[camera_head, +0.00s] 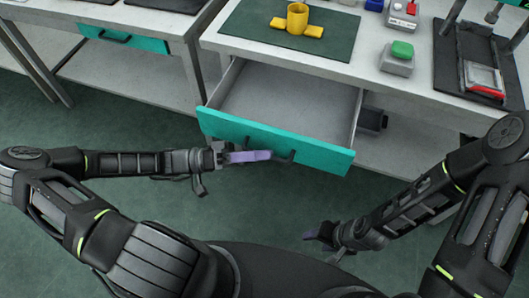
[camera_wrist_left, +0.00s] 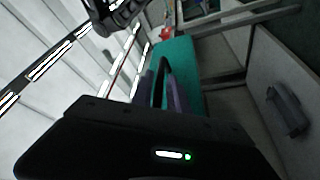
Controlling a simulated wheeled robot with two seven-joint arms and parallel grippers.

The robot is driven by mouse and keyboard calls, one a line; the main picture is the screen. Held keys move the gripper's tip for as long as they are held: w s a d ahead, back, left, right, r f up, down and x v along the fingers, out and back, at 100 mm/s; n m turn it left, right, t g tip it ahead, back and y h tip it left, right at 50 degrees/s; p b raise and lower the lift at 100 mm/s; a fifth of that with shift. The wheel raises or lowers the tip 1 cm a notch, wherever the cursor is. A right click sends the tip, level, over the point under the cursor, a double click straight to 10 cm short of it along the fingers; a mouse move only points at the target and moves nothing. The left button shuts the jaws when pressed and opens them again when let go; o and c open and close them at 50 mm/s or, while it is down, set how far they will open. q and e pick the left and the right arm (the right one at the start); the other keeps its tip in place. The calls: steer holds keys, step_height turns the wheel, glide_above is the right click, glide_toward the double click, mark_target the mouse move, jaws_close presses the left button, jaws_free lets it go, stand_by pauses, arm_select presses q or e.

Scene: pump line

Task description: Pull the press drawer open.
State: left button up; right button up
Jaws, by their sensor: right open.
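A drawer with a teal front (camera_head: 225,127) stands pulled out from under the middle worktable, and its grey inside looks empty. Its dark handle (camera_head: 284,157) is on the outer face of the front. My left gripper (camera_head: 262,156) is at this handle, with its purple fingers shut on it. In the left wrist view the handle (camera_wrist_left: 163,66) passes between the two fingers, and the teal front (camera_wrist_left: 178,55) is just beyond. My right gripper (camera_head: 318,237) is open and empty, low over the floor, away from the drawer.
A second teal drawer (camera_head: 150,43) is shut under the left table. On the middle worktable are a green mat (camera_head: 250,22) with a yellow part (camera_head: 297,20), a green button box (camera_head: 398,58) and a dark press-like frame (camera_head: 460,50). Green floor lies clear before the drawer.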

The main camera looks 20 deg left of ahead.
arm_select(q)
steer(key=v, duration=0.6)
steer(key=shift+a, duration=0.3)
steer(key=shift+s, duration=0.1)
